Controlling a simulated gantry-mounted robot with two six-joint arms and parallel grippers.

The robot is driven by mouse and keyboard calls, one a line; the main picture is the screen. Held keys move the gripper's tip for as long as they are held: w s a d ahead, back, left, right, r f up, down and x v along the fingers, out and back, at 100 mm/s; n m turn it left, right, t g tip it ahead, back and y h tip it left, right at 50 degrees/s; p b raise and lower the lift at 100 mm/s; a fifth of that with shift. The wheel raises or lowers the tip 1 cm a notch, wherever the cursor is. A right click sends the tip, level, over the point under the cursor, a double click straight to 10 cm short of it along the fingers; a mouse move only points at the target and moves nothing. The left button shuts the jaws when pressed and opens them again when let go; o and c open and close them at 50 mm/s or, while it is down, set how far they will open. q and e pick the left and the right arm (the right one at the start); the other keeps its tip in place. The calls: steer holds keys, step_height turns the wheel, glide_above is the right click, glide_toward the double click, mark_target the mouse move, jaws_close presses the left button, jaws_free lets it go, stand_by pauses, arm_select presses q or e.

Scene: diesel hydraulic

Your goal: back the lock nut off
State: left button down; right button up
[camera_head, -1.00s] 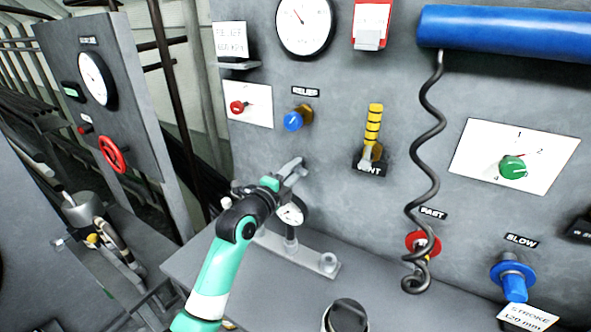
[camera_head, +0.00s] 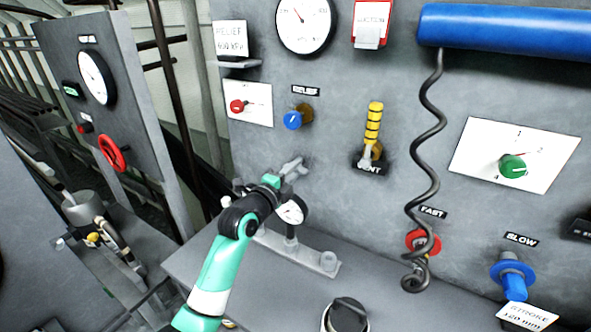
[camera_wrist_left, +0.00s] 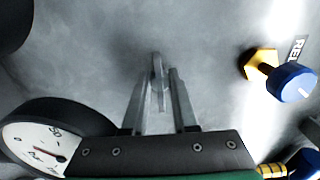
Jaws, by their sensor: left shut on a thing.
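The brass hex lock nut (camera_head: 307,114) sits on the panel behind the blue RELIEF knob (camera_head: 293,120). In the left wrist view the nut (camera_wrist_left: 260,62) and the blue knob (camera_wrist_left: 291,84) are at the right, apart from my fingers. My left gripper (camera_head: 292,167) is below the knob, close to the panel, and clear of the nut. It is shut on a slim grey metal piece (camera_wrist_left: 157,78), which looks like a tool and stands between the fingers in the left wrist view. Its exact shape is unclear. My right gripper is out of view.
A round gauge (camera_head: 291,211) stands beside my left wrist above a grey bracket (camera_head: 300,254). The yellow-banded VENT piece (camera_head: 374,125) and a black coiled hose (camera_head: 428,130) are to the right. Bare panel lies between gripper and knob.

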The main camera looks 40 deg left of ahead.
arm_select(q)
steer(key=shift+n, duration=0.3)
steer(key=shift+n+b, duration=0.35)
steer(key=shift+n, duration=0.65)
steer(key=n, duration=0.3)
steer(key=shift+n, duration=0.4)
steer(key=n, duration=0.3)
steer(key=shift+n, duration=0.3)
steer(key=shift+n+p, duration=0.35)
steer(key=shift+n, duration=1.95)
steer(key=c, duration=1)
jaws_free()
